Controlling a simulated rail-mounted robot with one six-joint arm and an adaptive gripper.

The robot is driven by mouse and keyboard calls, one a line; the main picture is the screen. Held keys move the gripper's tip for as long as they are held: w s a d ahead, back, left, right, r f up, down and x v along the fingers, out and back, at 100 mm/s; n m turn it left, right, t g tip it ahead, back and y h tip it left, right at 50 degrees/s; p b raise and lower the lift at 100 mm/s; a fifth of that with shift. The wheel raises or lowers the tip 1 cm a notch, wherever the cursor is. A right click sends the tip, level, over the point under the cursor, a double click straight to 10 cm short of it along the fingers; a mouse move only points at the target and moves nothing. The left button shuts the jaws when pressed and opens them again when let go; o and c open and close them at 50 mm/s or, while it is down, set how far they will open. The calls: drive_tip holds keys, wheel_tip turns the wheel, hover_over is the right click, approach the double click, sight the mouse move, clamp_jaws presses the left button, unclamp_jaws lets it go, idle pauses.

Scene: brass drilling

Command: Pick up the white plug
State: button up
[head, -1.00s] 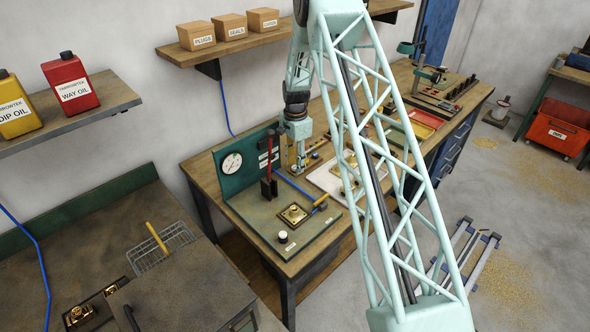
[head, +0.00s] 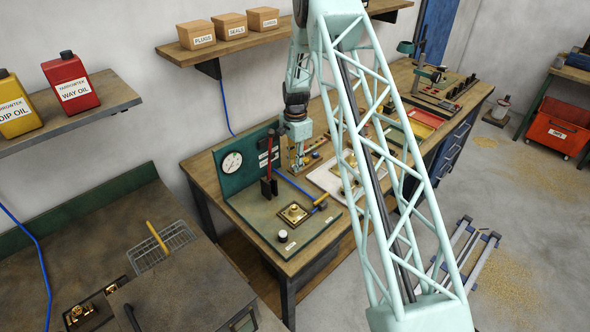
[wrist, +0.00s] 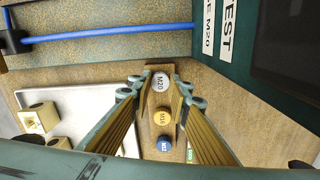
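The white plug (wrist: 160,82), with a round top marked M20, stands in a wooden strip (wrist: 163,105) in the wrist view. My gripper (wrist: 161,76) is open, with its two fingertips on either side of the white plug. A small gap seems to show on each side, and I cannot tell the height of the tips over it. In the head view my gripper (head: 298,160) points down over the bench behind the green test panel. The white plug cannot be made out there.
A yellow plug (wrist: 162,117) and a blue plug (wrist: 164,143) stand in the same strip. A pale tray (wrist: 62,92) with brass blocks lies to the left. A green panel (wrist: 241,65) rises close on the right. A blue hose (wrist: 110,32) crosses beyond.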

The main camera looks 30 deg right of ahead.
drive_tip(key=shift+r, duration=0.1)
idle(0.3)
wheel_tip(320, 180, up, 10)
drive_tip(key=b, duration=0.1)
idle(0.7)
drive_tip(key=shift+a, duration=0.1)
idle(0.6)
